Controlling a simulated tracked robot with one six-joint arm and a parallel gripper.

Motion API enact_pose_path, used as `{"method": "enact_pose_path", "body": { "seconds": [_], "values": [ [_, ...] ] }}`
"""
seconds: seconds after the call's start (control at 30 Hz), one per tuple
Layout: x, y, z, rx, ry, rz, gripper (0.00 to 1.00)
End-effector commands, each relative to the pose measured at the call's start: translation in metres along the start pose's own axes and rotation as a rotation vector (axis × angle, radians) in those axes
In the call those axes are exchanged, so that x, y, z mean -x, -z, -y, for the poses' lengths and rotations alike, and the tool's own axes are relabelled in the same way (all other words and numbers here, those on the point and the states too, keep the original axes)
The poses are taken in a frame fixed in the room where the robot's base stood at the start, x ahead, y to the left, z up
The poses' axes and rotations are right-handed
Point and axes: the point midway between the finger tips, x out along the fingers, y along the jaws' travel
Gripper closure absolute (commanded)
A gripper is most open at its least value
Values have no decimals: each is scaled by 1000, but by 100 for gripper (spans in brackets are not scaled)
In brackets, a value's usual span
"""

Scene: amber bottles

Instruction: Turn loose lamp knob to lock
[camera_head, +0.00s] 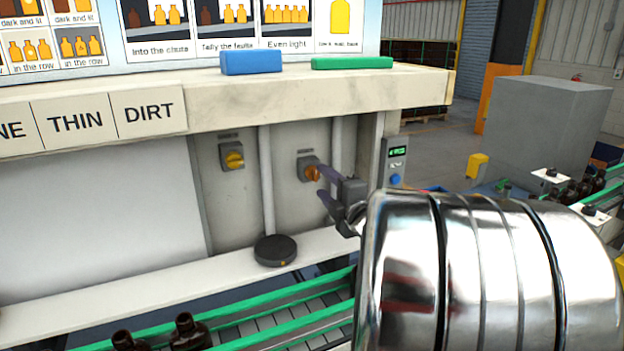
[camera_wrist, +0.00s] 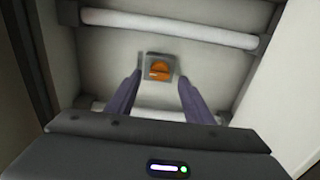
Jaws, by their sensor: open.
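The orange lamp knob (camera_head: 313,173) sits on a small grey plate on the back panel, under the shelf. It also shows in the wrist view (camera_wrist: 159,70), ahead of my fingertips and roughly centred between them. My gripper (camera_head: 322,182) is open, its two purple-grey fingers pointing at the panel. In the wrist view, my gripper (camera_wrist: 158,82) has a clear gap between its fingers and nothing in it. The fingers appear apart from the knob; the remaining distance is hard to judge. A second, yellow knob (camera_head: 233,159) is on the panel to the left.
White vertical pipes (camera_head: 267,180) run beside the knobs. A grey box with a green display (camera_head: 396,155) is to the right. A black round puck (camera_head: 275,250) lies on the ledge below. A green-railed conveyor (camera_head: 270,325) with brown bottles (camera_head: 188,332) runs in front.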

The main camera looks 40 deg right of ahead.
Motion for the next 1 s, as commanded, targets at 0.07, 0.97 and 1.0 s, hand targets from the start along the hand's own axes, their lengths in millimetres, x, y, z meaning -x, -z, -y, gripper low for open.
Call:
{"method": "enact_pose_path", "body": {
  "seconds": [0.07, 0.97, 1.0],
  "values": [
    [-12, 0, 1, 0, 1, -1, 53],
    [-42, -2, 0, 0, 0, 3, 72],
    [-42, -2, 0, 0, 0, 3, 75]
  ]
}}
